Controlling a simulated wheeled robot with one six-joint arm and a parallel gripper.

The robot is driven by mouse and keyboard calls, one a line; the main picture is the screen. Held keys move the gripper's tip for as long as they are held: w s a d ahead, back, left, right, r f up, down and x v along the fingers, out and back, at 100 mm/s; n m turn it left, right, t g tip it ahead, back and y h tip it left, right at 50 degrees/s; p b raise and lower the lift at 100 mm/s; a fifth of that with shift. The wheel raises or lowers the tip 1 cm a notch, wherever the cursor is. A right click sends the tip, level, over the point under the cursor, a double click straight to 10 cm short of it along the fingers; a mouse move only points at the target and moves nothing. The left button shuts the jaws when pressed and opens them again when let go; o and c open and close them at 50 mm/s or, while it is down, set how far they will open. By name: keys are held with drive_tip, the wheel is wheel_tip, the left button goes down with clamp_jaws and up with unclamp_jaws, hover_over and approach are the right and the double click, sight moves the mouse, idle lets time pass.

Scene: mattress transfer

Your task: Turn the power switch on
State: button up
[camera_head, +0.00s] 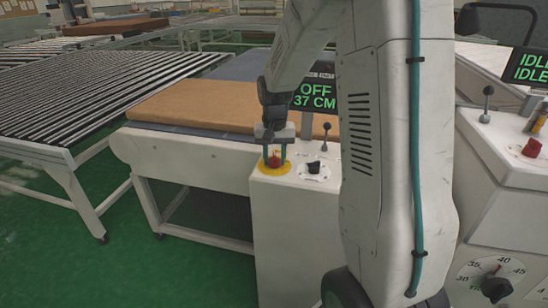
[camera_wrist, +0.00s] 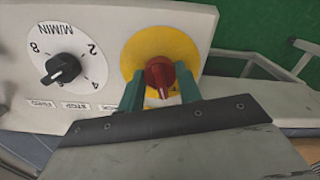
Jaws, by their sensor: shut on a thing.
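The power switch is a red rotary knob (camera_head: 273,162) on a yellow round plate (camera_head: 271,168), on top of the white control pedestal (camera_head: 280,215). My gripper (camera_head: 274,154) reaches down onto it from above. In the wrist view the red knob (camera_wrist: 160,72) sits between the two green fingers of my gripper (camera_wrist: 160,88), which are shut on it. A light pointer mark on the knob faces the gripper's palm, toward the bottom of that picture. The display (camera_head: 315,96) behind reads OFF and 37 CM; my arm partly covers it.
A black dial (camera_head: 314,168) marked M/MIN sits right beside the switch, with a small lever (camera_head: 325,135) behind it. A brown mattress (camera_head: 205,102) lies on the conveyor behind. Another console (camera_head: 510,140) with an IDLE display stands at the right. Roller conveyors (camera_head: 90,90) fill the left.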

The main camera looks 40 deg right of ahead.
sight(275, 156)
drive_tip(key=m, duration=1.2)
drive_tip(key=shift+d, duration=0.1)
drive_tip(key=shift+m, duration=0.3)
idle(0.3)
drive_tip(key=o, duration=1)
drive_tip(key=shift+r, duration=0.1)
wheel_tip(275, 156, up, 8)
drive_tip(key=shift+f, duration=0.2)
